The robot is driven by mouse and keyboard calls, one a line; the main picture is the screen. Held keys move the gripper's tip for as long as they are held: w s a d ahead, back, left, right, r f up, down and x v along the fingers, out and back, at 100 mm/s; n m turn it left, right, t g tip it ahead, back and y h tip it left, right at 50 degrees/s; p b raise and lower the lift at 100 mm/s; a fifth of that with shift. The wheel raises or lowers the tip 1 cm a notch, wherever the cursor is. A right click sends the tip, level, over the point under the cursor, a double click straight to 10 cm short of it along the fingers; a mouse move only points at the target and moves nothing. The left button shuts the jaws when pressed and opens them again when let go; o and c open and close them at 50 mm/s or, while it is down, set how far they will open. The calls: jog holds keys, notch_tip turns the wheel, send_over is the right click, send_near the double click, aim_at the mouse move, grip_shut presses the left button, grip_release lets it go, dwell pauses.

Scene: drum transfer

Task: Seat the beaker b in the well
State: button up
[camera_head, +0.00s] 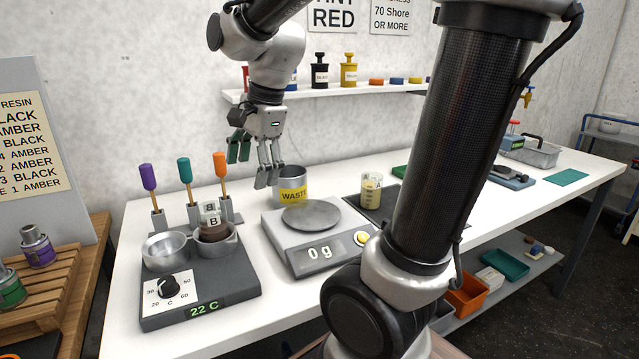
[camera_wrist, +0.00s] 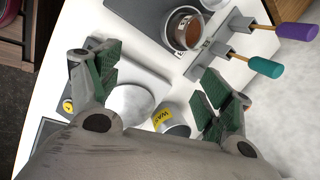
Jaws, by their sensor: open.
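Beaker b (camera_head: 213,226), clear with a "B" label and dark brown contents, stands about upright in the right metal well (camera_head: 231,246) of the dark heater (camera_head: 205,291). Its lower part is hidden by the well's rim, so I cannot tell whether it touches the bottom. The left well (camera_head: 166,248) is empty. The beaker also shows in the wrist view (camera_wrist: 187,32), inside a round rim. My gripper (camera_head: 255,163) is open and empty, above and to the right of the beaker, apart from it. Its spread green-padded fingers frame the wrist view (camera_wrist: 155,92).
The scale (camera_head: 318,262), reading 0 g, and the WASTE can (camera_head: 293,186) stand right of the heater. Beaker A (camera_head: 371,191) stands on a dark pad farther right. Purple, teal and orange-handled tools (camera_head: 184,172) stand upright behind the wells. A shelf (camera_head: 330,88) with bottles runs along the wall.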

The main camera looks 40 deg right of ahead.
jog(key=s+d+n+h, duration=0.1)
jog(key=s+d+n, duration=0.2)
jog(key=s+n, duration=0.4)
jog(key=s+d+n+t, duration=0.1)
jog(key=s+d+n, duration=0.3)
jog(key=s+n, duration=0.3)
jog(key=shift+s+d+f+n+t+h, duration=0.2)
jog(key=shift+d+f+n+t+h, duration=0.15)
jog(key=shift+n, duration=0.75)
jog(key=shift+a, duration=0.1)
dwell(0.3)
